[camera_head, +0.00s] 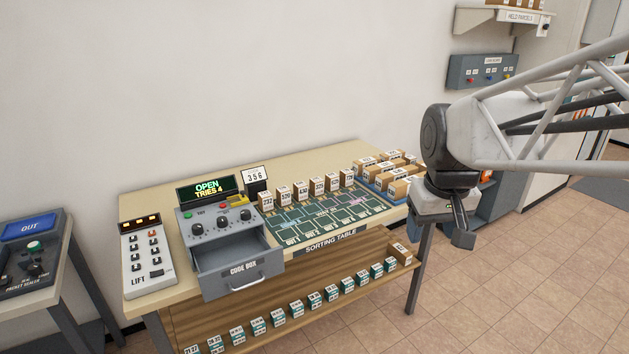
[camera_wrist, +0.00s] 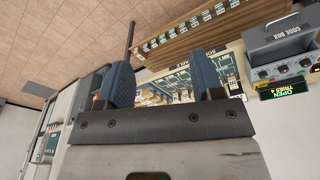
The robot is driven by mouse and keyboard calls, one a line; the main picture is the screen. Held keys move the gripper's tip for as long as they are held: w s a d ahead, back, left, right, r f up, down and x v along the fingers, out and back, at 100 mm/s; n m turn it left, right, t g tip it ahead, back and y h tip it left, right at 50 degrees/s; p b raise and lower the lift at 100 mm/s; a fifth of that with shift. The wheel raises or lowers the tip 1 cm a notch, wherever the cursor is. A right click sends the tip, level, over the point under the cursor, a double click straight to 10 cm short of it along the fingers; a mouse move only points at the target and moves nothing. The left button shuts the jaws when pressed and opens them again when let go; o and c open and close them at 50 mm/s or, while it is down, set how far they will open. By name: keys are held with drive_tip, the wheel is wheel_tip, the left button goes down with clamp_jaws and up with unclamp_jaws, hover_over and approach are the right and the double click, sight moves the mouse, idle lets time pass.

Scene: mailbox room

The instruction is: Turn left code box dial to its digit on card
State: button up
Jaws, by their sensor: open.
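The grey code box (camera_head: 182,225) stands on the left part of the sorting table, and its drawer (camera_head: 235,267) is pulled out. Its display (camera_head: 207,188) reads "OPEN" and "TRIES 4". Three dark dials sit in a row on its face; the left dial is the left one (camera_head: 197,229). Its setting is too small to read. The card (camera_head: 255,175) behind the box reads "356". My gripper (camera_head: 462,232) is open and empty off the table's right end, far from the dials. The code box also shows at the right of the wrist view (camera_wrist: 282,42).
A lift panel (camera_head: 148,258) stands left of the code box. Small parcels (camera_head: 300,190) stand along the green sorting mat (camera_head: 330,217), with more boxes at the table's right end. A lower shelf (camera_head: 310,285) holds several labelled boxes. The open drawer juts past the table's front edge.

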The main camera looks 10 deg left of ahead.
drive_tip(key=w+a+n, duration=0.3)
drive_tip(key=w+a, duration=0.6)
drive_tip(key=a, duration=0.3)
drive_tip(key=n+g, duration=0.2)
drive_tip(key=n, duration=0.6)
hover_over(197, 226)
drive_tip(key=f, duration=1.3)
drive_tip(key=shift+w+d+f, duration=0.15)
drive_tip(key=shift+d+f, duration=0.2)
drive_tip(key=shift+a+f, duration=0.2)
drive_tip(key=shift+a, duration=0.25)
drive_tip(key=shift+f, duration=0.1)
drive_tip(key=shift+f, duration=3.8)
